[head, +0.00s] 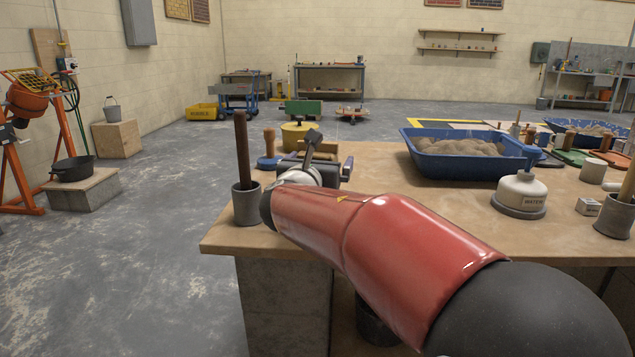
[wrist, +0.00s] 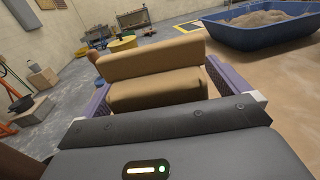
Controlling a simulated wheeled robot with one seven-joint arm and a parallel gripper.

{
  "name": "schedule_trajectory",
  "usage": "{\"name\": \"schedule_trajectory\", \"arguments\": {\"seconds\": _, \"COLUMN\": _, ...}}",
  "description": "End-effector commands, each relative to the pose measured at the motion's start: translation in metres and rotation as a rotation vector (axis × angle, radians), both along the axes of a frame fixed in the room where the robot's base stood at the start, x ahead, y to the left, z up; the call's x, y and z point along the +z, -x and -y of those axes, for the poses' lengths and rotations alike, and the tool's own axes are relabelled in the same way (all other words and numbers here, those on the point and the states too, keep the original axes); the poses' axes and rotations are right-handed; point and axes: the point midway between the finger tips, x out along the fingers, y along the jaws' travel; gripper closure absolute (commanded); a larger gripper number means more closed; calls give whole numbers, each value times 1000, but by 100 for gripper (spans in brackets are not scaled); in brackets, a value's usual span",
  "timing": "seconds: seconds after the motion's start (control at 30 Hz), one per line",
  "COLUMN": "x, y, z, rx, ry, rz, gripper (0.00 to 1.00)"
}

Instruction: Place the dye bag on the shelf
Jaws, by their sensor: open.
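A tan, two-part block-like thing (wrist: 155,62), probably the dye bag, lies in front of my gripper (wrist: 157,90) in the wrist view. The purple fingers are open, one on each side of it; I cannot tell whether they touch it. In the head view my gripper (head: 318,165) is low over the left end of the bench, and the tan thing (head: 322,147) shows just beyond it, partly hidden by my wrist. Two wooden wall shelves (head: 460,32) hang on the far wall with small items on them.
The wooden bench (head: 390,165) carries a blue tub of sand (head: 428,171), a white water bottle (head: 520,190), a grey cup (head: 246,205) with an upright handle, and a yellow round container (head: 297,137). Several tools crowd the right side. The floor at left is mostly clear.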

Motion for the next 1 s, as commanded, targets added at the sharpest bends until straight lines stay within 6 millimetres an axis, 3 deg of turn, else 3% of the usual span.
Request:
{"name": "schedule_trajectory", "arguments": {"seconds": 0.17, "x": 0, "y": 0, "z": 0, "rx": -1, "ry": -1, "rz": 0, "gripper": 1}}
{"name": "schedule_trajectory", "arguments": {"seconds": 0.77, "x": 3, "y": 1, "z": 1, "rx": -1, "ry": -1, "rz": 4, "gripper": 79}}
{"name": "schedule_trajectory", "arguments": {"seconds": 1.0, "x": 5, "y": 1, "z": 1, "rx": -2, "ry": -2, "rz": 5, "gripper": 79}}
